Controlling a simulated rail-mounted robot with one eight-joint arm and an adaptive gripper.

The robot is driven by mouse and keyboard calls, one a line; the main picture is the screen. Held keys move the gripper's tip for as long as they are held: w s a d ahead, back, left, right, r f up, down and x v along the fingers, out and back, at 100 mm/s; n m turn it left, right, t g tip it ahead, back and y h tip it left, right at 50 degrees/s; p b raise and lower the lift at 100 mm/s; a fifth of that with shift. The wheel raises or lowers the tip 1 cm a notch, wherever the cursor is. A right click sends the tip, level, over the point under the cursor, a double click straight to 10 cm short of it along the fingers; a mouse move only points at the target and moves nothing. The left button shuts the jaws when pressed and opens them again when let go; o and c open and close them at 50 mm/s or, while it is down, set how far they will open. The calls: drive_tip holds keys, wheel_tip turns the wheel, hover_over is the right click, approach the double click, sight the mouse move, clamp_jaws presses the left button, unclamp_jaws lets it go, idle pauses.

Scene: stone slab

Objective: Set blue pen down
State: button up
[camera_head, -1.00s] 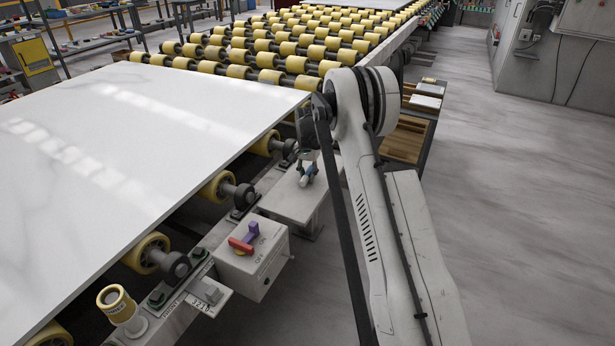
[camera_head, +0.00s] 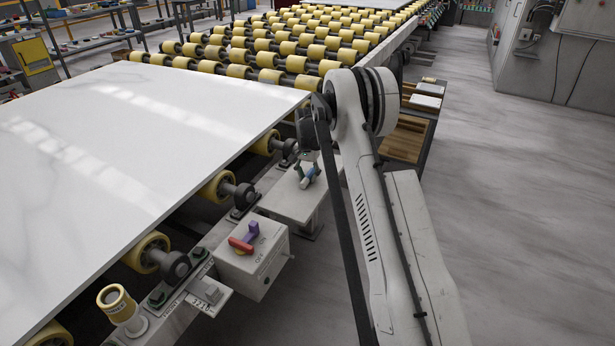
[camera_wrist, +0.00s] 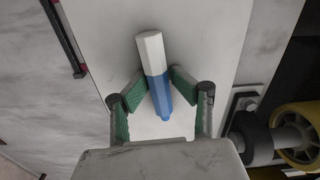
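The blue pen (camera_wrist: 157,85) has a white upper part and a blue lower part. In the wrist view it lies slightly tilted between the green-padded fingers of my gripper (camera_wrist: 159,82). Both fingertips meet its sides, so my gripper is shut on it. I cannot tell whether the pen touches the shelf.
A control box (camera_head: 252,262) with a red and purple switch stands just in front of the shelf. Yellow rollers (camera_head: 218,186) and the large white stone slab (camera_head: 110,150) are to the left. Wooden trays (camera_head: 405,140) are behind, partly hidden by my arm. Bare shelf surrounds the pen.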

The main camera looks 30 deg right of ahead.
drive_tip(key=shift+r+p, duration=0.45)
wheel_tip(320, 180, up, 14)
drive_tip(key=f, duration=0.1)
wheel_tip(320, 180, up, 12)
drive_tip(key=n+t, duration=0.1)
drive_tip(key=n, duration=0.1)
hover_over(307, 175)
drive_tip(key=s+a, duration=0.6)
drive_tip(key=a, duration=0.1)
drive_tip(key=s+a+r+n+t, duration=0.25)
drive_tip(key=s+a+r, duration=0.55)
drive_tip(key=s, duration=0.4)
drive_tip(key=s+a+f+n+t, duration=0.1)
drive_tip(key=s+a, duration=0.3)
drive_tip(key=s, duration=0.9)
drive_tip(key=s+a+f+n+t, duration=0.1)
drive_tip(key=s+a+n, duration=0.3)
drive_tip(key=s, duration=0.9)
drive_tip(key=shift+s+a+t, duration=0.15)
drive_tip(key=shift+a+t, duration=0.1)
drive_tip(key=shift+t, duration=0.5)
drive_tip(key=shift+o, duration=1.4)
drive_tip(key=shift+s+f+n, duration=0.25)
